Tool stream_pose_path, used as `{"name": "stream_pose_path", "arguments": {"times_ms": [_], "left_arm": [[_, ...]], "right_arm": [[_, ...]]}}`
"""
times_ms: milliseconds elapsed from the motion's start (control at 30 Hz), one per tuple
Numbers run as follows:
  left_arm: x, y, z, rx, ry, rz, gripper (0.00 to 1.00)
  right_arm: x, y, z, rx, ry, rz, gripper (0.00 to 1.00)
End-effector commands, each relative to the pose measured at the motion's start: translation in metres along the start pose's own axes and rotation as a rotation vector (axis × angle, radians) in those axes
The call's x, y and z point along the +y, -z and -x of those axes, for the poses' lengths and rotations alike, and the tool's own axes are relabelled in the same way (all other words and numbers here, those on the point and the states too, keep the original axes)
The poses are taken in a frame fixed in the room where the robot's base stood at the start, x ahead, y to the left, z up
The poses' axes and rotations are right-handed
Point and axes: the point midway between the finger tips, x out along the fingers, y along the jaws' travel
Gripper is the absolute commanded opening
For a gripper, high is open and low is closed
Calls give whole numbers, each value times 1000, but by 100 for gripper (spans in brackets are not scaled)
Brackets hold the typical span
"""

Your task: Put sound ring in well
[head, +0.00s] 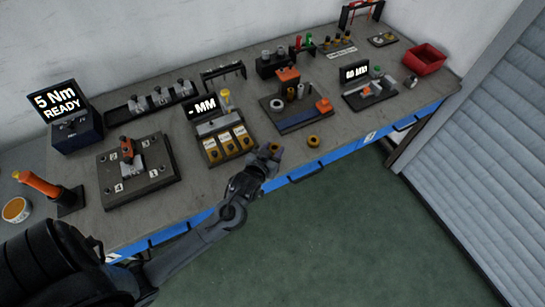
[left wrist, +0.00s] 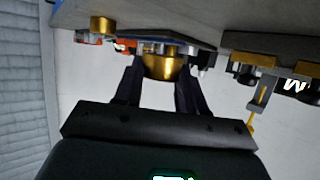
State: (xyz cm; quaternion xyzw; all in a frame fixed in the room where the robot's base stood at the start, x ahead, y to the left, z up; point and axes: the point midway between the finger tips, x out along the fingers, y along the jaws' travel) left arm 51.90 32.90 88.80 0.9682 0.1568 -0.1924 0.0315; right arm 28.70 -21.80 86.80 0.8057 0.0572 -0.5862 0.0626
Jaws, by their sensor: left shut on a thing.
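My left gripper (head: 268,158) is at the front edge of the bench. It is shut on a brass-coloured ring (head: 275,148), held between the two fingers; the held ring also shows in the left wrist view (left wrist: 163,67). A second brass-coloured ring (head: 313,141) lies on the bench to the right of the gripper, and it shows in the left wrist view (left wrist: 102,25). Behind them stands a dark fixture plate (head: 275,104) with upright cylinders and an orange block (head: 323,106). I cannot tell which opening is the well. My right gripper is not in view.
Left of the gripper is a gauge station (head: 222,130) with a "- MM" display and yellow-marked bins. A second gauge (head: 365,88) and a red bin (head: 425,60) stand to the right. A plate with a clamp (head: 138,172) is further left. The bench front is mostly clear.

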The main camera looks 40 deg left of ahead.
Motion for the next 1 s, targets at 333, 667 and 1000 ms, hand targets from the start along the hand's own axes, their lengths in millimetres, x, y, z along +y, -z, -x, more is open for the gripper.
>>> {"name": "stream_pose_path", "arguments": {"times_ms": [333,667,1000], "left_arm": [[-1,-26,-11,-3,1,-1,7],[0,-34,-14,1,0,0,7],[0,-37,-15,0,0,0,65]], "right_arm": [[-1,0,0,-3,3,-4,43],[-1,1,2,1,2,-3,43],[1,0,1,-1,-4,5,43]]}}
